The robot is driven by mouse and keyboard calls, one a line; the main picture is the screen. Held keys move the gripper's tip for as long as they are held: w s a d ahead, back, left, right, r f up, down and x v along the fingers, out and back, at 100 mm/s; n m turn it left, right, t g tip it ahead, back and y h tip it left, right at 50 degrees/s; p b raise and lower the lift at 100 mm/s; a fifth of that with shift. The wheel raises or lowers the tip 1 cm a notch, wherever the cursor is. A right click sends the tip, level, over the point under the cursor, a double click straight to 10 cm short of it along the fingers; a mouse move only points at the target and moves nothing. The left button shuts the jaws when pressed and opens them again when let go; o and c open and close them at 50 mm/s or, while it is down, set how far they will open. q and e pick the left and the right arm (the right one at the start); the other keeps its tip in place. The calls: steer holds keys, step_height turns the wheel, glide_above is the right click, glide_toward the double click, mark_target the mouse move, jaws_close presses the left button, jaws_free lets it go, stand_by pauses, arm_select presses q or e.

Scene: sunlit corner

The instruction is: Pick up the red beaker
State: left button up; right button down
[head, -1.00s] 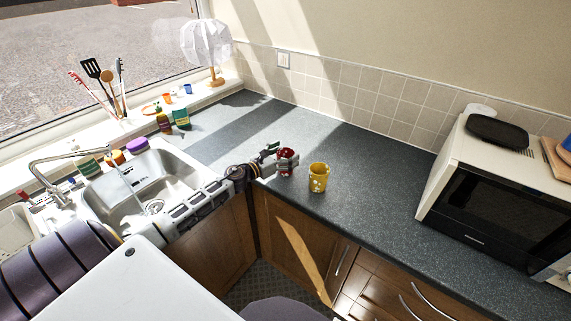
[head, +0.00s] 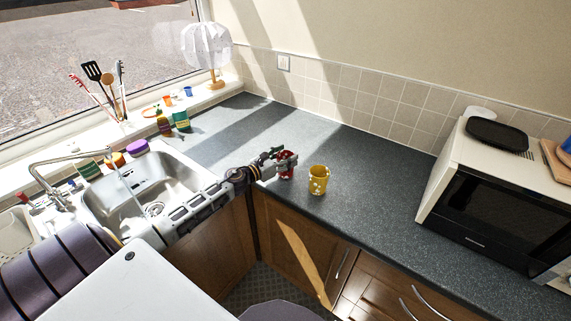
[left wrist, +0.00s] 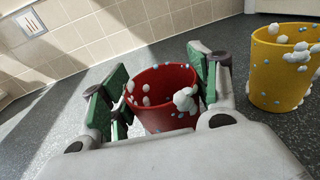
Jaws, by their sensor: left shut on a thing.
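The red beaker (head: 287,173) stands on the dark worktop near its front edge, with white and blue dots on it. My left gripper (head: 282,160) reaches in from the left and is shut on it. In the left wrist view the red beaker (left wrist: 165,95) sits between the green-padded fingers of my left gripper (left wrist: 158,97), one on each side. Its lower part is hidden by the gripper body. I cannot tell whether the beaker touches the worktop. My right gripper is not in view.
A yellow beaker (head: 318,180) stands just right of the red one; it also shows in the left wrist view (left wrist: 281,70). The sink (head: 150,185) is at left and a microwave (head: 492,205) at right. The worktop behind the beakers is clear.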

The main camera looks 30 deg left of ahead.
arm_select(q)
steer(key=shift+r, duration=0.2)
step_height(320, 180, up, 10)
steer(key=p, duration=0.1)
steer(key=shift+f, duration=0.2)
stand_by(0.7)
steer(key=shift+s+a, duration=0.1)
stand_by(0.6)
